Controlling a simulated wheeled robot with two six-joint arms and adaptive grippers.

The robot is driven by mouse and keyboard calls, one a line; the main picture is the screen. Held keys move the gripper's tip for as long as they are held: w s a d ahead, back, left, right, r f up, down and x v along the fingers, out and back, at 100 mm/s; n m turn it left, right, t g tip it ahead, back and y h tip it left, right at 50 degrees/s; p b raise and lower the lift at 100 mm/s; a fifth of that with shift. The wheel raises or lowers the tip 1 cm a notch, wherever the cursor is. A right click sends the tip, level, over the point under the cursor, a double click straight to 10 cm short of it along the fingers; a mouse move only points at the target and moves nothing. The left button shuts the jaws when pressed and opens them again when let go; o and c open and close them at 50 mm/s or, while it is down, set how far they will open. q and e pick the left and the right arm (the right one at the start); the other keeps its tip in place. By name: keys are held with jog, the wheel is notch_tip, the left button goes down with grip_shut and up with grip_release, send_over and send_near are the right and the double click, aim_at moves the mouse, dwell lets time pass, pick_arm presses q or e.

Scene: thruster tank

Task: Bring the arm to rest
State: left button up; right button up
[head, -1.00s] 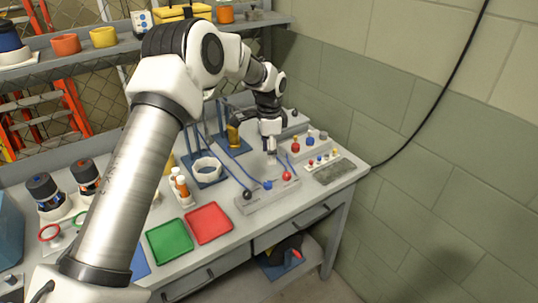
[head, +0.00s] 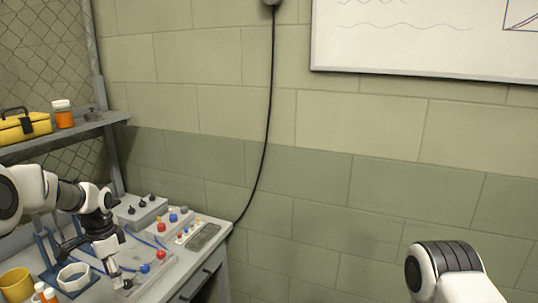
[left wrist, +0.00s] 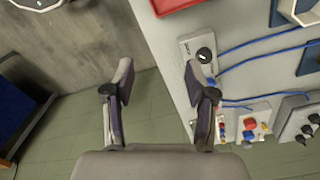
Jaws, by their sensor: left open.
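My left arm comes in from the left in the head view. Its left gripper (head: 108,270) points down at the near right part of the workbench (head: 172,287). In the left wrist view the left gripper (left wrist: 158,85) has its two fingers spread apart with nothing between them. The green floor and the bench's edge show behind the fingers. My right gripper is out of view.
A shelf (head: 60,133) runs above. A wall with a black cable (head: 262,150) and whiteboard (head: 430,40) fills the right.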

pick_arm(q)
jog(key=s+f, duration=0.1)
jog(key=f, duration=0.1)
jog(key=s+d+f+g, duration=0.1)
jog(key=f, duration=0.2)
jog(key=s+d+f+g, duration=0.1)
jog(key=f, duration=0.2)
jog(key=shift+s+d+f+m, duration=0.1)
jog(key=shift+s+d+m, duration=0.1)
jog(key=shift+d+m, duration=0.1)
jog(key=s+d+f+g, duration=0.2)
jog(key=s+d+f, duration=0.2)
jog(key=s+f, duration=0.4)
jog(key=s+d+f+g, duration=0.1)
jog(key=s+d+f, duration=0.2)
jog(key=s+f, duration=0.55)
jog(key=s+d+f+n+t, duration=0.1)
jog(key=s+d+n, duration=0.25)
jog(key=s, duration=0.75)
jog(key=s+d+f+n+t, duration=0.15)
jog(key=s+n, duration=0.25)
jog(key=s, duration=0.6)
jog(key=w+n+t, duration=0.1)
jog(key=w, duration=0.1)
jog(key=w+r+n+t, duration=0.1)
jog(key=shift+w+a+n+t, duration=0.2)
jog(key=shift+w+n+t, duration=0.15)
jog(key=shift+s, duration=0.1)
